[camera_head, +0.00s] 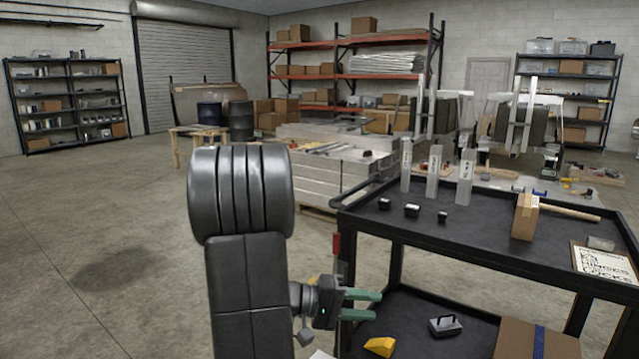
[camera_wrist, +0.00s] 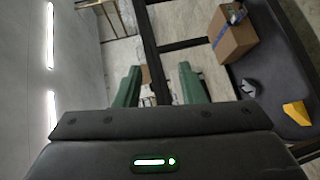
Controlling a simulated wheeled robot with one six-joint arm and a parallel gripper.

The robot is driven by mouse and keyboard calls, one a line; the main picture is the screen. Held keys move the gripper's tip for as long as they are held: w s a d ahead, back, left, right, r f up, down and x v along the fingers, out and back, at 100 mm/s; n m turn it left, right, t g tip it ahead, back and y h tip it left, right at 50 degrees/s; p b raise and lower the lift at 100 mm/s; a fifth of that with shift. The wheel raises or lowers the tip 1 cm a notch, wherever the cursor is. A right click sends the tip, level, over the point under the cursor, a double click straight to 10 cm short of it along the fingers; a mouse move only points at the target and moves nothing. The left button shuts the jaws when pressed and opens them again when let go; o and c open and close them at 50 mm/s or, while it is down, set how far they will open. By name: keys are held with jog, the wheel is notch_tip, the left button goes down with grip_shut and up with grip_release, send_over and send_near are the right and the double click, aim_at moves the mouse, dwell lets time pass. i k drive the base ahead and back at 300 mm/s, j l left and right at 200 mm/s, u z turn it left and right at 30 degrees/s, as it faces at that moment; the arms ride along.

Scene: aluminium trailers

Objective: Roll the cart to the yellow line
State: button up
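The cart (camera_head: 452,238) is a black two-shelf cart at the right of the head view. A bar handle (camera_head: 362,192) runs along its left end. In the wrist view, its dark lower shelf (camera_wrist: 272,70) shows at the right. My gripper (camera_head: 372,305) is at the cart's near left side, below the top shelf and close to a corner post. Its two green fingers are apart with nothing clearly held; the wrist view also shows the open gripper (camera_wrist: 158,76). Contact with the cart cannot be told. No yellow line shows in either view.
Below are a yellow wedge (camera_head: 379,346) and another box (camera_head: 535,342). Stacked aluminium (camera_head: 325,180) stands behind. The floor at left is clear.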

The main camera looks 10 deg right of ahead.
aim_at(477, 234)
jog(key=i+j, duration=0.1)
jog(key=i, duration=0.65)
jog(key=i+z, duration=0.15)
jog(key=i, duration=0.55)
jog(key=i+j, duration=0.2)
jog(key=i, duration=0.55)
jog(key=i+j+z, duration=0.2)
jog(key=i, duration=0.2)
jog(key=i+j+z, duration=0.1)
jog(key=i+z, duration=0.15)
jog(key=i, duration=0.1)
